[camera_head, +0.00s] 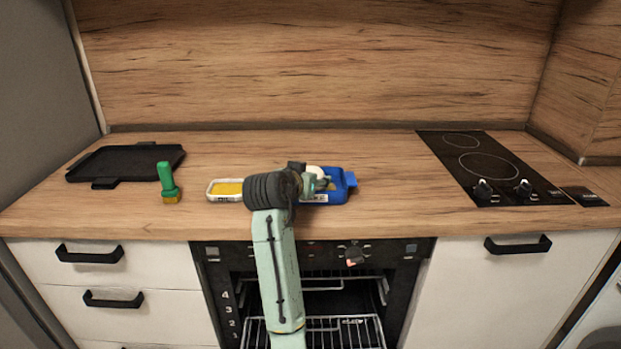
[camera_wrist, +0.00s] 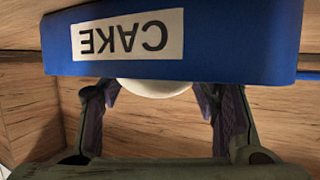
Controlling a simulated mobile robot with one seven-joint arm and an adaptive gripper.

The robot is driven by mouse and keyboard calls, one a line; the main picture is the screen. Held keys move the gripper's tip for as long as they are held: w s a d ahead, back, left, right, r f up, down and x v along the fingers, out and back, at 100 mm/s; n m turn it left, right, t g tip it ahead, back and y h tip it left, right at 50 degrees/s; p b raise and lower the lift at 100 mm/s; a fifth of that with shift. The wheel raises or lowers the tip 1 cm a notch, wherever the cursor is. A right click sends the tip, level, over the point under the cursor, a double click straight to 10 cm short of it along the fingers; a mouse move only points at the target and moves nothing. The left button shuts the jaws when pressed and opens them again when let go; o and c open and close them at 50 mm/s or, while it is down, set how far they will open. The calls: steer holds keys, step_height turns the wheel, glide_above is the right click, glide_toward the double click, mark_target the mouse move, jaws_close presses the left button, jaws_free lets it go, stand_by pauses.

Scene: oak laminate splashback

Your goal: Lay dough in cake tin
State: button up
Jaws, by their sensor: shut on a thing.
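The cake tin (camera_head: 346,190) is blue and stands on the counter near the middle, partly hidden by my arm in the head view. Its blue wall (camera_wrist: 250,45) with an upside-down CAKE label fills the top of the wrist view. The dough (camera_wrist: 155,88) is a pale rounded piece between my two fingers, partly hidden by the tin's wall. My gripper (camera_wrist: 158,92) is shut on the dough. In the head view my gripper (camera_head: 317,184) is at the tin's left part. I cannot tell whether the dough touches the tin.
A pale tin with yellow inside (camera_head: 228,189) stands left of my wrist. A green object with a yellow base (camera_head: 168,183) stands further left, before a black tray (camera_head: 128,162). A black hob (camera_head: 490,165) is at the right. The counter between tin and hob is clear.

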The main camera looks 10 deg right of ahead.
steer(key=shift+f, duration=0.35)
steer(key=shift+f, duration=0.15)
steer(key=o, duration=1.1)
steer(key=shift+c, duration=0.2)
